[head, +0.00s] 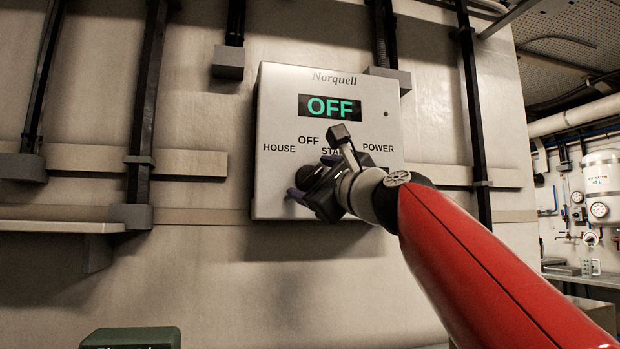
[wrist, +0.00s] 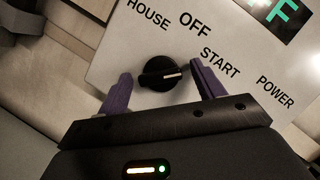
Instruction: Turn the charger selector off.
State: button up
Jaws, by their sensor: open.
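The charger selector is a black round knob (wrist: 158,73) with a raised bar and a white mark. In the wrist view the white mark is at the bar's right end, on the side of the START and POWER labels. The panel's display (head: 330,107) reads OFF in green. In the wrist view my gripper (wrist: 163,86) is open, with one purple finger on each side of the knob. Gaps show between the fingers and knob; depth is hard to judge.
The white Norquell panel (head: 285,88) is fixed to the wall. Labels HOUSE, OFF, START and POWER are printed on it. Dark vertical conduits (head: 150,95) flank it. A shelf (head: 60,227) is at left, and a dark green box (head: 130,338) is at the lower left.

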jog(key=c, duration=1)
jog(key=shift+n, duration=0.3)
jog(key=n+p, duration=0.1)
jog(key=n+g+p, duration=0.1)
jog(key=n, duration=0.1)
jog(key=n+g+p, duration=0.1)
jog(key=shift+d+r+n+y, duration=0.1)
jog(key=shift+r+n+y, duration=0.2)
jog(key=shift+n, duration=0.1)
jog(key=shift+f+n+g+p, duration=0.15)
jog(key=shift+n+g+p, duration=0.9)
jog(key=shift+n, duration=1.05)
jog(key=o, duration=1)
